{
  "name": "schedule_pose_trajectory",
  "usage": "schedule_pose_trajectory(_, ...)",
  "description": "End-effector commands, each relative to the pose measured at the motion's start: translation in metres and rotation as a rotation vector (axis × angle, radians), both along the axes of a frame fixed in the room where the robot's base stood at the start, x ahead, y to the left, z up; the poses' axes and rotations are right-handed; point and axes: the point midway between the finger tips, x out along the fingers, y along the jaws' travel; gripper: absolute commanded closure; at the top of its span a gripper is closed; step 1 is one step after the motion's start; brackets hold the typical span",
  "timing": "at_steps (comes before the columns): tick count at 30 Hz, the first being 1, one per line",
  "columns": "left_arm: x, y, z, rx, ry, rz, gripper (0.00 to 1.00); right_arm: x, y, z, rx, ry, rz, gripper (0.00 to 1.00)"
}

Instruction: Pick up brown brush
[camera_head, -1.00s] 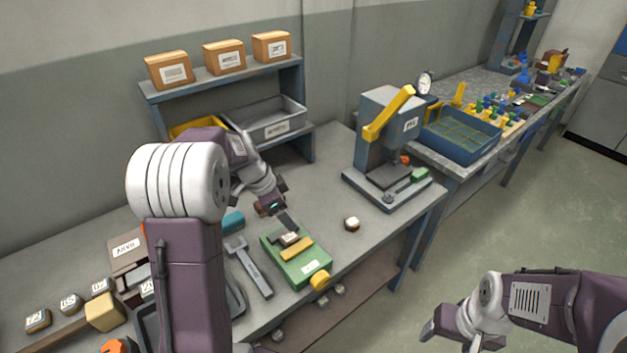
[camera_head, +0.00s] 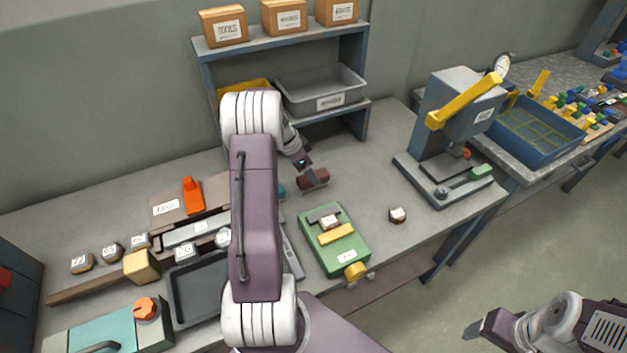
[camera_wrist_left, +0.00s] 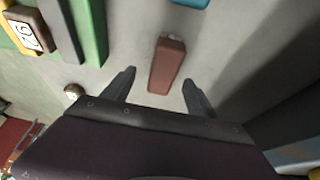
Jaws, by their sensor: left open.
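The brown brush (camera_head: 313,178) is a reddish-brown block lying on the grey workbench (camera_head: 372,150), behind the green fixture. In the left wrist view the brush (camera_wrist_left: 167,62) lies between and slightly beyond the two fingertips, apart from both. My left gripper (camera_head: 304,166) is above the brush in the head view; its fingers (camera_wrist_left: 158,84) are spread and empty in the wrist view. The arm covers part of the bench beside it. My right gripper (camera_head: 478,328) is low at the right, away from the bench; its jaws are too unclear to judge.
The green fixture (camera_head: 350,261) stands in front of the brush, with a small labelled block (camera_head: 397,215) to its right. A press (camera_head: 455,130) stands at the right. A shelf (camera_head: 281,36) with boxes stands behind. A blue item (camera_wrist_left: 190,3) lies near the brush.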

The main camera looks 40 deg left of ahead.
Motion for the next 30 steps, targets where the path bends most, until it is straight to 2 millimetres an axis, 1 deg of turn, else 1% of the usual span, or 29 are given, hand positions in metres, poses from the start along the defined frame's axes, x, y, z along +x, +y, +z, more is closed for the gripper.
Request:
schedule_pose_trajectory(2,0.002,0.0,-0.003,0.0,0.0,0.0,0.33,0.0,0.0,0.001,0.0,0.0,0.0,0.29)
schedule_pose_trajectory(6,0.013,0.0,-0.025,-0.002,0.002,-0.001,0.33,0.0,0.0,0.007,0.0,0.0,0.0,0.29)
schedule_pose_trajectory(9,0.019,-0.002,-0.04,-0.001,0.0,0.0,0.33,0.0,0.0,0.007,0.0,0.0,0.0,0.29)
schedule_pose_trajectory(12,0.021,-0.004,-0.047,0.0,0.0,0.0,0.33,0.0,0.0,0.007,0.0,0.0,0.0,0.29)
schedule_pose_trajectory(30,0.022,-0.003,-0.049,0.001,-0.001,-0.001,0.33,0.0,0.0,0.002,0.0,0.0,0.0,0.29)
